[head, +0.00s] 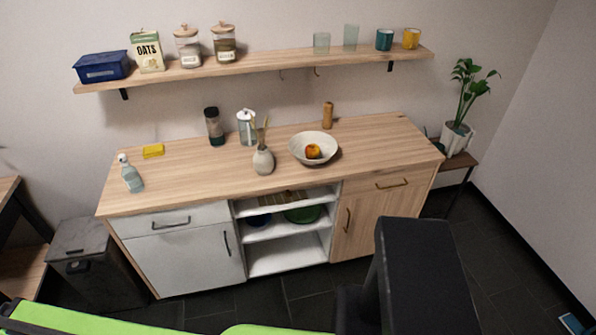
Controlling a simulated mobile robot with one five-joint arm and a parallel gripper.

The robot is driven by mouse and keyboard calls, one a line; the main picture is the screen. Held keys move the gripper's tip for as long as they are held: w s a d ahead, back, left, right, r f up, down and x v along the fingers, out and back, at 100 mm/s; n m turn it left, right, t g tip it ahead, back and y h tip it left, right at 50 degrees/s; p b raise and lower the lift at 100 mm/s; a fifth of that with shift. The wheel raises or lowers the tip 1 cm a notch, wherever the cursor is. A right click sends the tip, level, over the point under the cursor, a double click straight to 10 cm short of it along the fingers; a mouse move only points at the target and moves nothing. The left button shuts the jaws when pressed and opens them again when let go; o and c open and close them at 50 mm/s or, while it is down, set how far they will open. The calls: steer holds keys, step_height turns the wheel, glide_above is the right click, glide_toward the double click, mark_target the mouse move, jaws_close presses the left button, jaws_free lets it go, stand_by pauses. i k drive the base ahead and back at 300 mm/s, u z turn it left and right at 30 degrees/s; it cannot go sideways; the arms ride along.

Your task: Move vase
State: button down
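A small round grey-beige vase (263,161) stands upright on the wooden counter (210,183), near its front edge and about the middle. Thin dry stems stick up out of its neck. A white bowl (296,148) with orange fruit is to its right, and a white-and-clear canister (246,127) stands behind it. A dark block-shaped part, which seems to be mine, fills the lower right of the view in front of the cabinet. My gripper's fingers cannot be made out.
A spray bottle (131,174) and yellow sponge (153,151) are at the counter's left. A dark grinder (214,128) and wooden mill (327,116) stand at the back. A wall shelf (270,67) hangs above. A potted plant (457,137) is at right, a dark bin (85,240) at left.

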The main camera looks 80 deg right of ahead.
mark_target(263, 161)
steer(key=z, duration=0.95)
steer(key=i, duration=1.25)
steer(key=z, duration=1.25)
steer(key=k, duration=0.8)
steer(key=z, duration=0.05)
steer(key=i, duration=0.95)
steer(key=u, duration=0.05)
